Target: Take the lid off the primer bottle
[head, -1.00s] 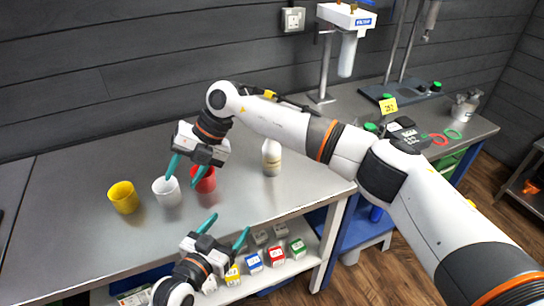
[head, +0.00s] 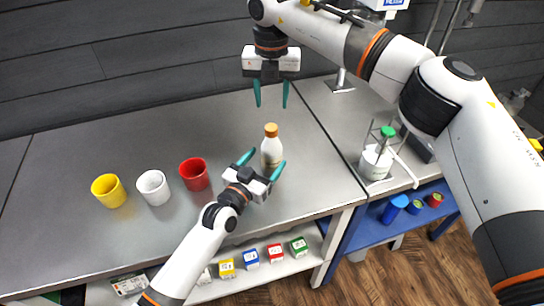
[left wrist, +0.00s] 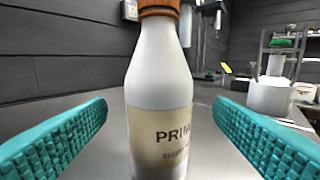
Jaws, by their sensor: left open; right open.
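The primer bottle (head: 271,152) stands upright on the grey bench, white with a beige label and an orange-brown lid (head: 271,129). In the left wrist view the bottle (left wrist: 160,85) fills the middle, its label partly reading "PRIM", with the lid (left wrist: 159,5) cut off at the top edge. My left gripper (head: 262,164) is open, with its teal fingers on either side of the bottle and a gap to each side in the left wrist view. My right gripper (head: 271,94) is open and empty, above and behind the bottle.
Yellow (head: 109,190), white (head: 153,187) and red (head: 195,174) cups stand left of the bottle. A white container with a green top (head: 376,161) stands in a rack at right. Small coloured boxes sit on the shelf below. The bench behind the cups is clear.

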